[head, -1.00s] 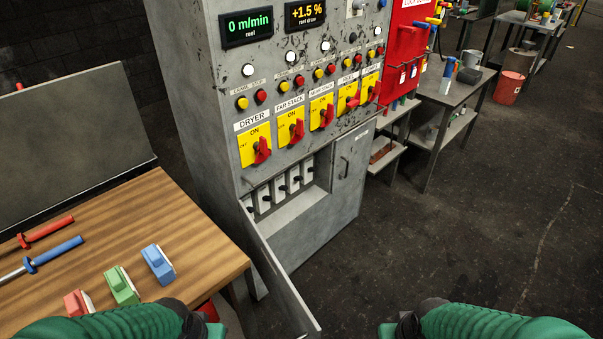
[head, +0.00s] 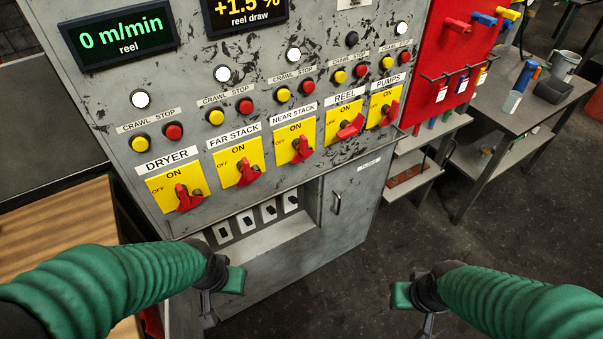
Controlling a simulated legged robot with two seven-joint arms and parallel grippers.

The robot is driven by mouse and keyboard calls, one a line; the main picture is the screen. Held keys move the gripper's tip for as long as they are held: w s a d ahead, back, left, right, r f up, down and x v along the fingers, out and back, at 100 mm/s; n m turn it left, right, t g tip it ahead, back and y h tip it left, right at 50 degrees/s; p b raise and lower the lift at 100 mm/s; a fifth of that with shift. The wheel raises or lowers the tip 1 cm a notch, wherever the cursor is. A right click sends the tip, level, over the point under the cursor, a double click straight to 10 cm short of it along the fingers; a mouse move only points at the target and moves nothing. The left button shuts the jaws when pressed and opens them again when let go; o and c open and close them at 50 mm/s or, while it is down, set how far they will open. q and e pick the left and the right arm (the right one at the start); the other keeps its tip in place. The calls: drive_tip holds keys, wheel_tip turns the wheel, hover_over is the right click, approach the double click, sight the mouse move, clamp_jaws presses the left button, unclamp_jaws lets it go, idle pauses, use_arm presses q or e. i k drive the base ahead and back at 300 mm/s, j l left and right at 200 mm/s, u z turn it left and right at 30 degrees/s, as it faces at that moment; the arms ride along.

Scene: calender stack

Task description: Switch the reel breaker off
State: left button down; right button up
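The grey cabinet (head: 350,205) carries a row of yellow switch plates with red handles. The plate labelled REEL (head: 345,109) is second from the right, and its red handle (head: 351,127) lies nearly level, unlike the steeper neighbouring handles. Below, an open recess holds several white breakers (head: 246,221) with black toggles; no labels on them are legible, and the lower left is partly hidden by my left arm. My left gripper (head: 222,292) is in front of the recess, apart from the switches. My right gripper (head: 414,308) is right of the cabinet. Neither visibly holds anything; their opening is unclear.
Crawl and stop buttons (head: 227,112) sit above the handles. A red board (head: 450,60) with hanging tags stands right of the cabinet, near a grey table (head: 520,110). A wooden bench (head: 55,225) is at left. Floor lies open at right.

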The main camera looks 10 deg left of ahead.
sight(270, 210)
drive_tip(key=i+l+u, duration=0.1)
drive_tip(key=i+l, duration=0.65)
drive_tip(key=l, duration=0.25)
drive_tip(key=u, duration=0.05)
